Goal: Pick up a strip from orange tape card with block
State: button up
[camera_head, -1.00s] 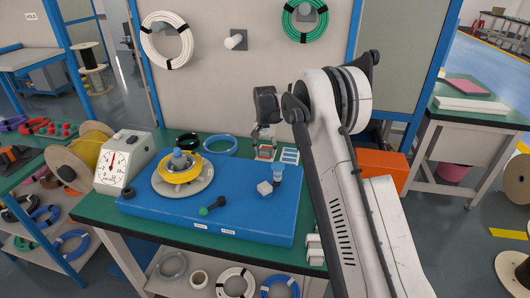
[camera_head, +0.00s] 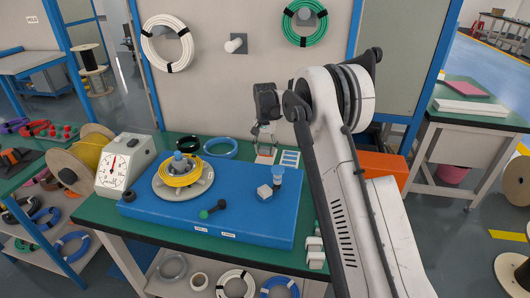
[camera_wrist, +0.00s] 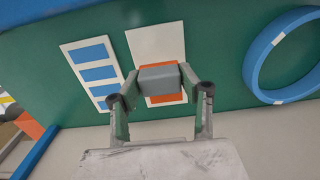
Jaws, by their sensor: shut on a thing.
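My gripper (camera_wrist: 161,88) is shut on a small grey block (camera_wrist: 160,78), held between its two fingertips over the orange tape card. The orange tape card (camera_wrist: 155,42) is white and lies on the green bench top. Its far part is bare white, and orange shows (camera_wrist: 168,99) just beside the block's near edge. The block hides part of the card. I cannot tell whether a strip sticks to its underside. In the head view my gripper (camera_head: 265,148) is above the back of the bench, and the card there is small and partly hidden.
A card with blue strips (camera_wrist: 92,72) lies to the left of the orange one. A blue ring (camera_wrist: 254,68) lies to the right in the wrist view.

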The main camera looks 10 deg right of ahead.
jog(key=shift+r+p, duration=0.95)
jog(key=shift+r, duration=1.75)
